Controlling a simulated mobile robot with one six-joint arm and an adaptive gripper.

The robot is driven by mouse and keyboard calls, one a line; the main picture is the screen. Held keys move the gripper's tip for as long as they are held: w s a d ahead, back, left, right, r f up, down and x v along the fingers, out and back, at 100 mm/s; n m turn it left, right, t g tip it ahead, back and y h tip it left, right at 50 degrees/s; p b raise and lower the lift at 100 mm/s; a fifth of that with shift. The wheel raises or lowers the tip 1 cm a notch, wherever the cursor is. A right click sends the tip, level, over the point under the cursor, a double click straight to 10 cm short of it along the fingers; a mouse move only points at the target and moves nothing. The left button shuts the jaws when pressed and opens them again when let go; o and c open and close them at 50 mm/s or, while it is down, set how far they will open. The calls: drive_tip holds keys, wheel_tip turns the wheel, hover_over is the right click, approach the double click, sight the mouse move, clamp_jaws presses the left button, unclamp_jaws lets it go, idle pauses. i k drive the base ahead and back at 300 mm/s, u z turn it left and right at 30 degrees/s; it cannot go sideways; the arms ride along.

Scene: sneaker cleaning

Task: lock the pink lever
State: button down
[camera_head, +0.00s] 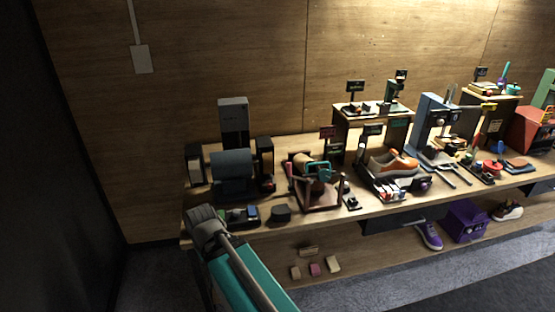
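A small pink upright lever (289,171) stands at the left side of a wooden-framed fixture (318,201) on the workbench. The fixture holds a brownish item with a teal bracket (319,168) over it. The lever looks roughly vertical; I cannot tell from this distance whether it is locked. I cannot make out my gripper in this view.
The long bench (365,206) is crowded. A dark grey machine (232,173) stands left of the fixture, and an orange sneaker (393,163) sits to its right. A teal body (247,280) with a dark rounded end fills the lower left. A purple crate (465,221) is below.

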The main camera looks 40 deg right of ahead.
sight(289, 165)
drive_tip(key=u, duration=0.05)
drive_tip(key=k, duration=1.15)
drive_tip(key=z, duration=0.8)
drive_tip(key=i, duration=1)
